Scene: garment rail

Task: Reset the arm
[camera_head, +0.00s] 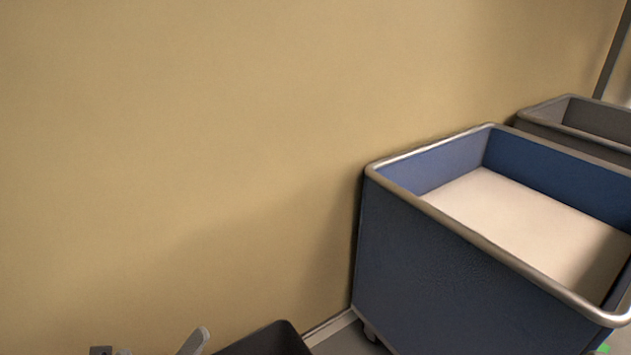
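Only a small piece of what looks like my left gripper (194,341) shows at the bottom edge of the head view, left of the middle. It is a light grey, finger-like part that slants up to the right. A smaller grey tip and a dark block show to its left, cut off by the frame. The rest is out of frame, so I cannot tell its opening or whether it holds anything. My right gripper is not in view.
A blue cart (430,262) with a metal rim and a pale flat surface inside stands at the right, on casters. A grey cart (573,137) stands behind it. A plain yellow wall (190,150) fills the left and back. A dark rounded shape (268,341) shows at bottom.

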